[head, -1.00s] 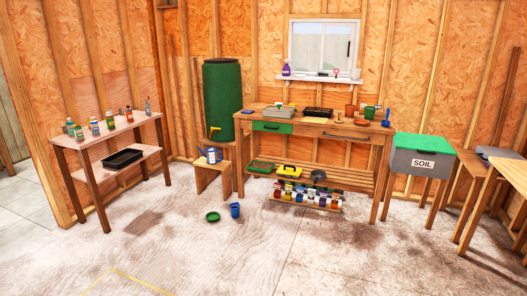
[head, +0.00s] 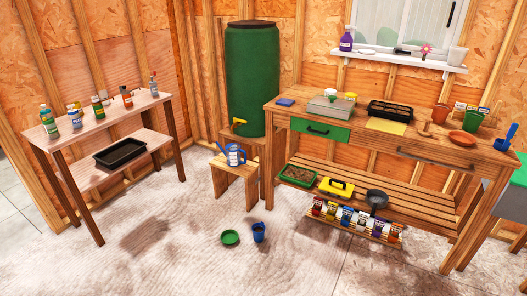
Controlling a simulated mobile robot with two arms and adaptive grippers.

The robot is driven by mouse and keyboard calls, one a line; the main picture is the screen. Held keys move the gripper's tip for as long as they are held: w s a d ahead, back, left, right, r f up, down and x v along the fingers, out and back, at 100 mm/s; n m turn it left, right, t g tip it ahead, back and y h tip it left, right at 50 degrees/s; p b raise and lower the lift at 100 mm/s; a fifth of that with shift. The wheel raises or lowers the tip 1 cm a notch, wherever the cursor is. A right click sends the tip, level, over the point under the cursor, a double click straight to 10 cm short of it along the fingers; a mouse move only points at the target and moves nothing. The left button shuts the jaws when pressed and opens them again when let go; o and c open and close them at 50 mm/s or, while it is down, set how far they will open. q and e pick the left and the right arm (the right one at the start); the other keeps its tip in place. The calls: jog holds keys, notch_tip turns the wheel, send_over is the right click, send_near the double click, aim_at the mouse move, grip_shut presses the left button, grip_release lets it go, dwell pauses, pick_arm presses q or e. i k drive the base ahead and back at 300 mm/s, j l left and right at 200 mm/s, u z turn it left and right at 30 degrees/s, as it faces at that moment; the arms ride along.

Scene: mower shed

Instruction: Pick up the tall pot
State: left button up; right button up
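Several pots are in the head view, and I cannot tell for certain which is the tall pot. A blue pot (head: 259,232) stands upright on the floor beside a low green dish (head: 230,238). On the right part of the workbench (head: 283,108) stand a terracotta pot (head: 440,113) and a green pot (head: 472,120), both near the back. A whitish pot (head: 457,57) stands at the right end of the window shelf (head: 400,59). Neither of my grippers is in view.
A side table (head: 110,119) with bottles and a black tray (head: 120,152) stands left. A green barrel (head: 253,80) stands in the corner, with a blue watering can (head: 230,155) on a stool before it. Seed packets (head: 347,217) stand under the workbench.

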aim_at(258, 229)
jog(key=i+u, duration=0.3)
jog(key=i, duration=1)
